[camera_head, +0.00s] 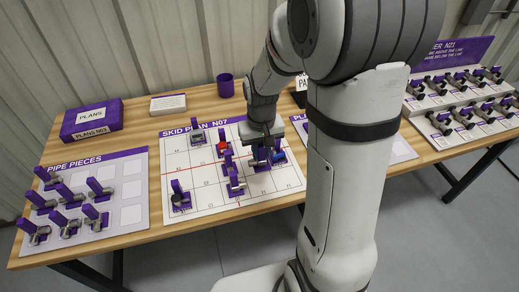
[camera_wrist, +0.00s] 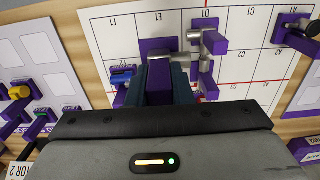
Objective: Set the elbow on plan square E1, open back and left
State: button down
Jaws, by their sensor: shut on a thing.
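My gripper (camera_head: 262,142) is over the right part of the skid plan (camera_head: 205,200). It is shut on the elbow, a piece with a purple tab (camera_wrist: 160,78) between the dark fingers in the wrist view.
A blue-topped piece (camera_head: 278,157) stands just right of my gripper. A red-topped piece (camera_head: 222,147), a grey piece (camera_head: 197,136) and a purple-and-silver piece (camera_head: 180,199) stand elsewhere on the plan. The pipe pieces sheet (camera_head: 130,215) lies left. The plan's front left squares have free room.

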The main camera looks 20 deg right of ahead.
aim_at(261, 162)
jog(key=shift+f+b, duration=1.85)
jog(key=shift+f, duration=0.65)
jog(key=shift+f, duration=0.15)
jog(key=shift+f+b, duration=1.4)
jog(key=shift+f, duration=0.25)
jog(key=shift+f+b, duration=0.6)
jog(key=shift+f, duration=0.1)
jog(key=c, duration=1.2)
grip_release()
jog(key=shift+r, duration=0.2)
jog(key=shift+r+p, duration=0.45)
jog(key=shift+p, duration=0.05)
